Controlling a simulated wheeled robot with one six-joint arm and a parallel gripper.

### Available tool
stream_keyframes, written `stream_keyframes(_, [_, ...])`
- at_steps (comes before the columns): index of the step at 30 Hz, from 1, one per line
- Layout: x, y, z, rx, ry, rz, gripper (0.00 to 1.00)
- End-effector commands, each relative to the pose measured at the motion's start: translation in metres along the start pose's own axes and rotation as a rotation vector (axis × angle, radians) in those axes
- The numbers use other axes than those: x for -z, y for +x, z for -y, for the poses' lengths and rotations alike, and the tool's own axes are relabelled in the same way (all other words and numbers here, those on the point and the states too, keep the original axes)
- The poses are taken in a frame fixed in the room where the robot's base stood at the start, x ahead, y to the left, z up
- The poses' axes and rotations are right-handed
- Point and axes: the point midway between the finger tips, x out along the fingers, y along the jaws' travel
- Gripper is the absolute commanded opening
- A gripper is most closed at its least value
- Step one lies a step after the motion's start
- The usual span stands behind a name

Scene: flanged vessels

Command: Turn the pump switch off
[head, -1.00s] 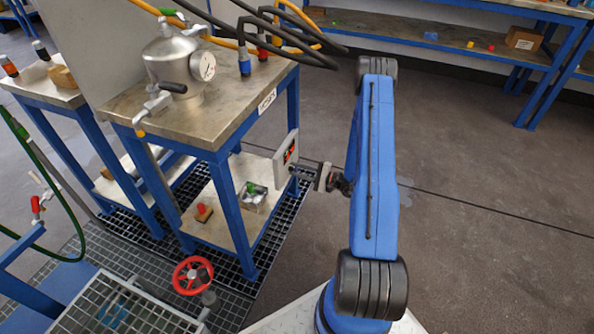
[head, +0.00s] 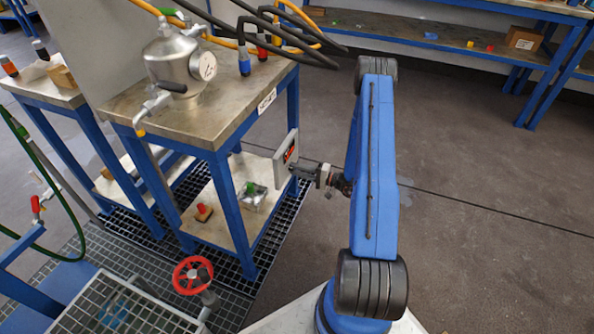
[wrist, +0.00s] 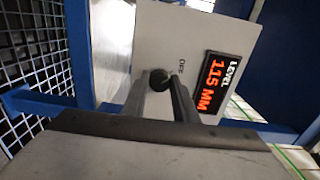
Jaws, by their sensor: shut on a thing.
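The pump switch is a round black knob (wrist: 159,79) on the face of a grey box (wrist: 185,40). The word OFF is printed beside the knob, and a red display (wrist: 223,82) reads LEVEL 115 MM. In the head view the box (head: 283,166) is fixed at the side of the blue-framed bench. My gripper (wrist: 163,86) is shut on the knob, one finger on each side of it; in the head view my gripper (head: 299,169) reaches the box from the right. The knob's pointer direction cannot be made out.
The bench (head: 205,118) carries a metal vessel (head: 175,65) with a gauge and black-handled tap. A red handwheel (head: 193,275) stands below, in front of the bench. Dark hoses (head: 290,35) hang near my arm. The floor to the right is clear.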

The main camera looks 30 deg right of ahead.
Motion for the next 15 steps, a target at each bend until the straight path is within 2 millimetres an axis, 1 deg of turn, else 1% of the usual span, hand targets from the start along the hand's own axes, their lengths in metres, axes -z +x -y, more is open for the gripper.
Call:
stream_keyframes(9, [-0.0010,-0.0008,-0.0013,-0.002,0.002,0.000,0.04])
stream_keyframes(10, [-0.0010,-0.0008,-0.0013,-0.002,0.002,0.000,0.33])
stream_keyframes(11, [-0.0010,-0.0007,-0.0013,-0.002,0.002,0.000,0.40])
stream_keyframes(12, [-0.0009,-0.0007,-0.0012,-0.002,0.002,0.000,0.45])
stream_keyframes(15, [-0.0006,-0.0004,-0.0008,-0.002,0.002,0.000,0.45])
